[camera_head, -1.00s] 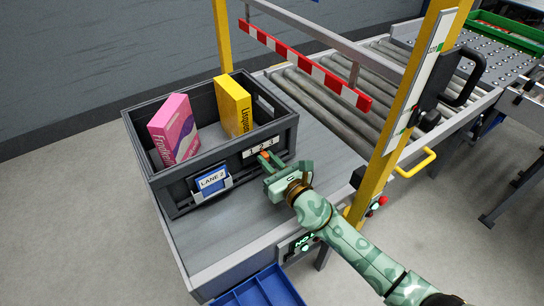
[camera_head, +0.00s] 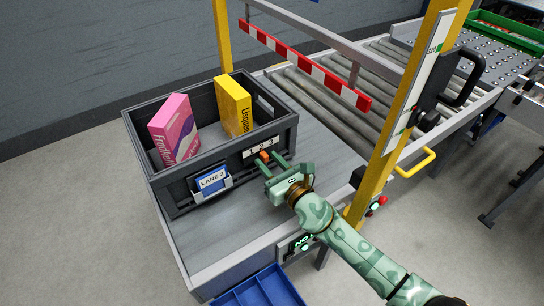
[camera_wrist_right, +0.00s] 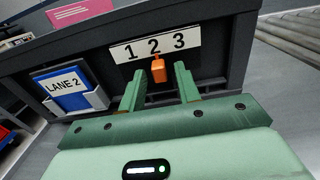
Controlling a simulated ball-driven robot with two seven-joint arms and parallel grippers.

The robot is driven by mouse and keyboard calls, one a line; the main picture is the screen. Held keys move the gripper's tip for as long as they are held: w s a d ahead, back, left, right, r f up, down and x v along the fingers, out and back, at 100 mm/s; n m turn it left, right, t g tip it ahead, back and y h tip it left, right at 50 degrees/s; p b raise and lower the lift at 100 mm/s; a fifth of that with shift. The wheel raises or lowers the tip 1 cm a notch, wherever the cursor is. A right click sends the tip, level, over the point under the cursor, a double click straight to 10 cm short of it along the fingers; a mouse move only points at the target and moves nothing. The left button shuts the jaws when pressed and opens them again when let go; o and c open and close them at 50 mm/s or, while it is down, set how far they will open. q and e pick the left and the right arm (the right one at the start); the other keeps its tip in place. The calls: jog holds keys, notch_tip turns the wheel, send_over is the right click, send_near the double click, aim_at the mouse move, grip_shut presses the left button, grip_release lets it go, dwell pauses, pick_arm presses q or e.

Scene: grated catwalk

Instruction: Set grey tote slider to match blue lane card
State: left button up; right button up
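The grey tote (camera_head: 180,203) stands on the near end of the conveyor. Its front wall bears a white 1-2-3 label (camera_head: 261,147) and a blue LANE 2 card (camera_head: 212,181) in a holder. An orange slider knob (camera_head: 264,156) sits under the label; in the right wrist view the knob (camera_wrist_right: 158,70) is below the 2. My right gripper (camera_head: 273,164) is open in front of the tote, and in the right wrist view its two green fingers (camera_wrist_right: 158,82) stand apart on either side of the knob, not closed on it. My left gripper is not in view.
A pink box (camera_head: 174,128) and a yellow box (camera_head: 234,104) stand in the tote. A yellow post (camera_head: 378,165) rises right of my arm, and a red-white striped bar (camera_head: 306,62) hangs over the rollers. A blue tray (camera_head: 262,290) is below the front edge.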

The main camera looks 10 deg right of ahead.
jog(key=shift+p+v, duration=0.35)
jog(key=shift+v, duration=2.85)
